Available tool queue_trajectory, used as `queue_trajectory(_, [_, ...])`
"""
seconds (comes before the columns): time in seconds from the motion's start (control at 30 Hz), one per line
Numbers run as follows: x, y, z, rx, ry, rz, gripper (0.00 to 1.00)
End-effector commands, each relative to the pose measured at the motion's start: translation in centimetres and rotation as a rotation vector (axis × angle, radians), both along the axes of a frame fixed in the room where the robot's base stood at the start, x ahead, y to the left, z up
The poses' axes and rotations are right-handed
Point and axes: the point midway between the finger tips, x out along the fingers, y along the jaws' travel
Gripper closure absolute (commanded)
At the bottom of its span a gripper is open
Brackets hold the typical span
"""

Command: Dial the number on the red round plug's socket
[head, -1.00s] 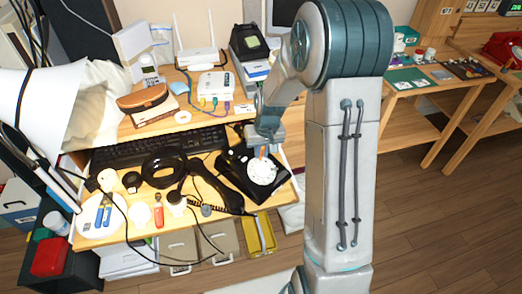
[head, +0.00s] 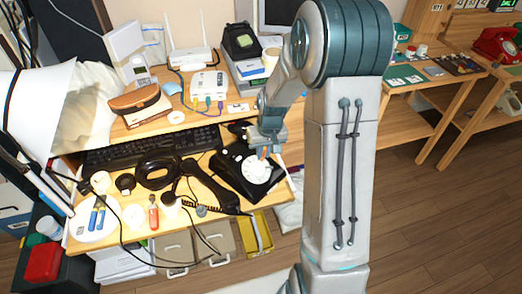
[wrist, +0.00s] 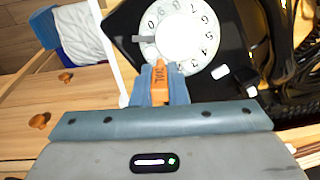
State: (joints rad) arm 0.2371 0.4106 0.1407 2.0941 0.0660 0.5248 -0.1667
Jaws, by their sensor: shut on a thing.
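My gripper (head: 266,143) is shut on a small orange tool (head: 264,154) above the black desk phone (head: 232,165). In the wrist view the orange tool (wrist: 159,85) stands between the fingers (wrist: 160,90) and points at the near edge of the white round dial (wrist: 185,35). I cannot tell whether its tip touches the dial. The dial (head: 256,172) carries black digits. The black handset (head: 208,187) lies off the phone, to its left. A white box (head: 208,83) on the shelf has yellow, green and purple plugs. I cannot make out a red round plug or its number.
A black keyboard (head: 150,149) lies behind the phone. A black cable coil (head: 157,172), a red-handled screwdriver (head: 154,216) and a plate (head: 96,221) with blue-handled tools crowd the left of the desk. A yellow tray (head: 256,233) is below the front edge.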

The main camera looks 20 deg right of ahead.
Motion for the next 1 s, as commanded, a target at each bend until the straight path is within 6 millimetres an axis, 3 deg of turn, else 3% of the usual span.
queue_trajectory(1.0, [-1.1, -0.9, -0.7, 0.000, 0.000, -0.001, 1.00])
